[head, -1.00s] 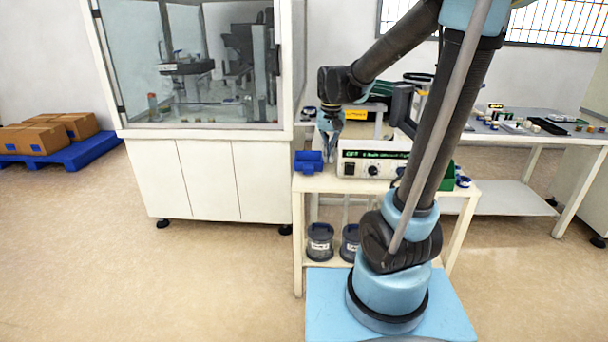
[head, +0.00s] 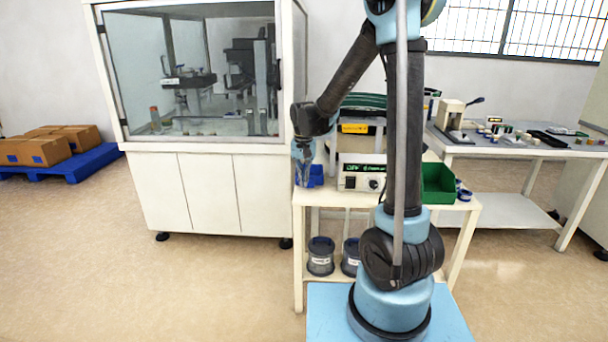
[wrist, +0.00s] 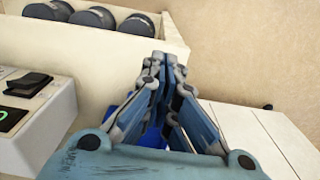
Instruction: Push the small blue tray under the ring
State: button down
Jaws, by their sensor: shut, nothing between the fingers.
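The small blue tray (head: 317,175) sits at the left end of the white table, left of the grey control box. My gripper (head: 303,183) points down and overlaps the tray's left part in the head view, so whether they touch cannot be told. In the wrist view my gripper (wrist: 165,62) has its fingertips together with nothing held. A strip of the blue tray (wrist: 152,137) shows behind the fingers; the rest is hidden. I cannot clearly make out the ring; my arm covers part of the table's back.
The control box (head: 360,174) stands right of the tray and a green bin (head: 437,187) farther right. The glass-fronted cabinet (head: 200,90) stands close on the left. Dark jars (head: 320,257) stand on the lower shelf (head: 337,276).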

aim_at(305, 197)
notch_tip(305, 197, down, 5)
jog(key=shift+f, duration=0.1)
jog(key=shift+w+d, duration=0.1)
jog(key=shift+w, duration=1.9)
jog(key=shift+w, duration=0.1)
jog(key=shift+w+d, duration=0.1)
jog(key=shift+w, duration=0.9)
jog(key=shift+s, duration=0.15)
jog(key=s, duration=0.4)
jog(key=shift+f, duration=0.1)
notch_tip(305, 197, up, 10)
jog(key=shift+w, duration=0.15)
